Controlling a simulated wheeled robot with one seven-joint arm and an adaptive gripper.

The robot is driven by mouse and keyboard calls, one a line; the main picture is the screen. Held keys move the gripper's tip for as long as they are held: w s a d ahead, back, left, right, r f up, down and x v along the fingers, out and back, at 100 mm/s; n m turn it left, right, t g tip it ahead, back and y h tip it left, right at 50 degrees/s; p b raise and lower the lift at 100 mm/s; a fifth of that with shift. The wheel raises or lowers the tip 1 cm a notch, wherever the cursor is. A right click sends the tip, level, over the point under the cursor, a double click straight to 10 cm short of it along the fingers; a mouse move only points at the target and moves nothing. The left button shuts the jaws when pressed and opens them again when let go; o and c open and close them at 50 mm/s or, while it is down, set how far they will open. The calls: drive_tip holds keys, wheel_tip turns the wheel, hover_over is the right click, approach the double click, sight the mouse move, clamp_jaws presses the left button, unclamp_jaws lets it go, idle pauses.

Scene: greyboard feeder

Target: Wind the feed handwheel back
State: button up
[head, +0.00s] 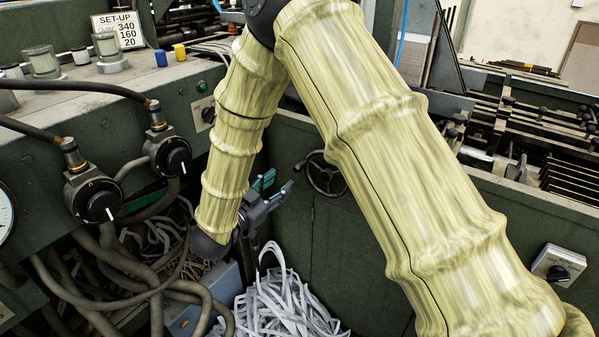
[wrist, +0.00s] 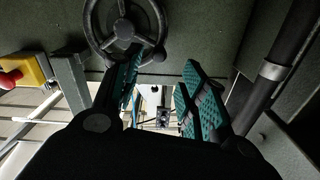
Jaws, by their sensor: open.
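The feed handwheel (head: 326,176) is a dark spoked wheel on the green machine panel, partly covered by my arm in the head view. In the wrist view the handwheel (wrist: 124,28) is at the top left, with a hub, spokes and a small dark knob at its lower right rim. My gripper (head: 277,183) is left of the wheel in the head view, its teal-padded fingers apart and pointing toward the panel. In the wrist view my gripper (wrist: 158,88) is open and empty. The left finger's tip appears just below the wheel's rim; I cannot tell whether they touch.
White paper strips (head: 285,305) are heaped below my gripper. Thick hoses (head: 110,265) and two black dials hang at the left. A switch box (head: 558,264) is on the right panel. A red button on a yellow box (wrist: 22,74) and a dark pipe (wrist: 275,70) flank the wrist view.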

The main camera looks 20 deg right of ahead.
sight(295, 171)
drive_tip(key=p+x, duration=0.1)
drive_tip(key=x, duration=0.9)
drive_tip(key=shift+w+d, duration=0.2)
drive_tip(key=shift+d, duration=0.15)
clamp_jaws()
